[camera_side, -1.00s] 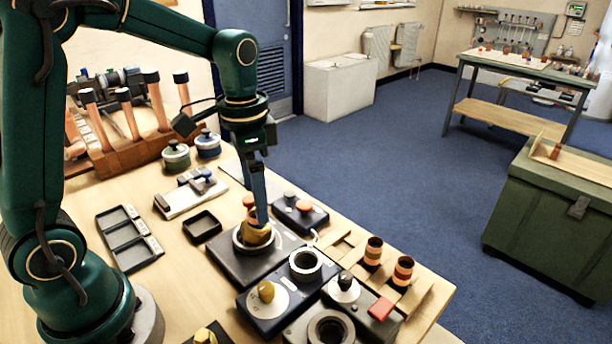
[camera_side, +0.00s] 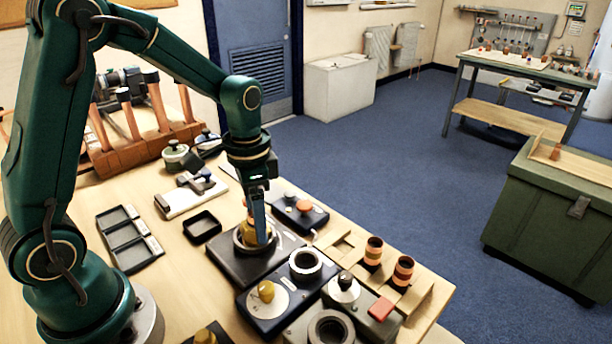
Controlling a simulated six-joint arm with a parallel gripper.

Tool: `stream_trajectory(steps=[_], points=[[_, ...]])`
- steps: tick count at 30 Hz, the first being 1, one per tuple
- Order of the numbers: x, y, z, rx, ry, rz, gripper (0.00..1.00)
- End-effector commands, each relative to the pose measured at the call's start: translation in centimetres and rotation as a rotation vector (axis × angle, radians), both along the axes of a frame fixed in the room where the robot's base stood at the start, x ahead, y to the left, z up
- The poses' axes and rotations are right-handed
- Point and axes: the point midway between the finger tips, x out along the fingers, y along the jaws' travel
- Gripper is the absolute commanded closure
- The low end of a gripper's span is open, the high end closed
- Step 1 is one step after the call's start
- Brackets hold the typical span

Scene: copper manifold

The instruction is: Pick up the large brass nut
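The large brass nut (camera_side: 246,231) sits in a pale ring (camera_side: 238,245) on a dark square block (camera_side: 232,262) near the middle of the bench. My gripper (camera_side: 261,238) points straight down at the nut, with its fingertips at the level of the ring. A near finger covers the nut's right part, and the other finger is hidden. I cannot tell whether the fingers touch the nut or have closed on it. A copper-coloured part shows just above the nut, partly behind the finger.
A dark box with an orange knob (camera_side: 304,206) stands right behind the block. A blue box with a brass knob (camera_side: 266,291) and a round collar (camera_side: 306,263) stand in front. A wooden rack with copper-banded cylinders (camera_side: 373,252) is at right.

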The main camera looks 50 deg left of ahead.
Motion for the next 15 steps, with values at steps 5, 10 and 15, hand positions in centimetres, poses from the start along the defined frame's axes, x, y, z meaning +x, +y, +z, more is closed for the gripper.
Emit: stream_trajectory(steps=[5,10,15], points=[[0.0,0.0,0.0,0.0,-0.001,0.0,1.0],[0.1,0.0,0.3,0.0,-0.003,0.0,1.0],[0.2,0.0,2.4,0.001,-0.009,0.0,1.0]])
